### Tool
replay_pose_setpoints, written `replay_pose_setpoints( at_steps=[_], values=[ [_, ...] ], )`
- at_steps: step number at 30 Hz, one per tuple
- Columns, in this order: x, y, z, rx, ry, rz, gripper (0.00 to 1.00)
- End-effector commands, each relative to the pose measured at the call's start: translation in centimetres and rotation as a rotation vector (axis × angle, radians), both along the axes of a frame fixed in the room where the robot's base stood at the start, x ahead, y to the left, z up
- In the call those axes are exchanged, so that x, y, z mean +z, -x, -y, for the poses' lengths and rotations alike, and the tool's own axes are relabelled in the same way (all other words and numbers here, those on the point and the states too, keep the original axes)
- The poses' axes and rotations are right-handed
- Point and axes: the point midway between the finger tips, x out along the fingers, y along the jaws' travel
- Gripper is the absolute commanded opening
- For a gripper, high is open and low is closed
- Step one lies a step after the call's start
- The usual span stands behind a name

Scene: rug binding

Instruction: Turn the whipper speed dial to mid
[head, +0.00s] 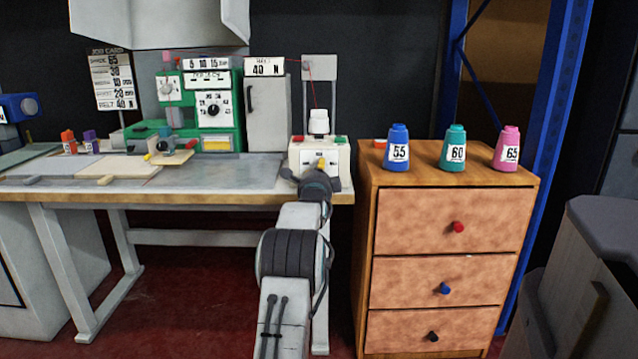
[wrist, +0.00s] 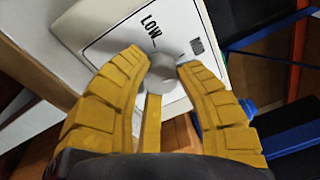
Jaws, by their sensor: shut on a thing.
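The whipper (head: 330,150) is a white box machine at the right end of the workbench, with a white cone of thread on top. Its speed dial (wrist: 162,74) is a round grey knob on the white front panel (wrist: 115,35). The word LOW and a short tick are printed beside the knob, with further markings to its right. My gripper (wrist: 160,66) has its yellow fingers closed on both sides of the knob; a narrow yellow bar shows below it. I cannot tell where the dial points. In the head view my arm hides part of the panel.
Green (head: 307,139) and red buttons sit on the whipper's top edge. A grey cabinet (head: 267,112) and a green machine (head: 212,110) stand to its left. A wooden drawer unit (head: 447,255) with blue, teal and pink cones stands close on the right.

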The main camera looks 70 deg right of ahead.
Motion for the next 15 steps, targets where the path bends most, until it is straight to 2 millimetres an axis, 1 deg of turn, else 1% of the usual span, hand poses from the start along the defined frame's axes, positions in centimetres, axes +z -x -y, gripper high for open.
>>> replay_pose_setpoints(
  at_steps=[12, 13, 15],
  values=[
    [0.25, -0.15, -0.05, 0.001, 0.011, -0.02, 0.0],
    [0.25, -0.15, -0.05, 0.001, 0.01, -0.02, 0.36],
    [0.22, -0.14, -0.04, 0.001, 0.01, -0.02, 0.42]
  ],
)
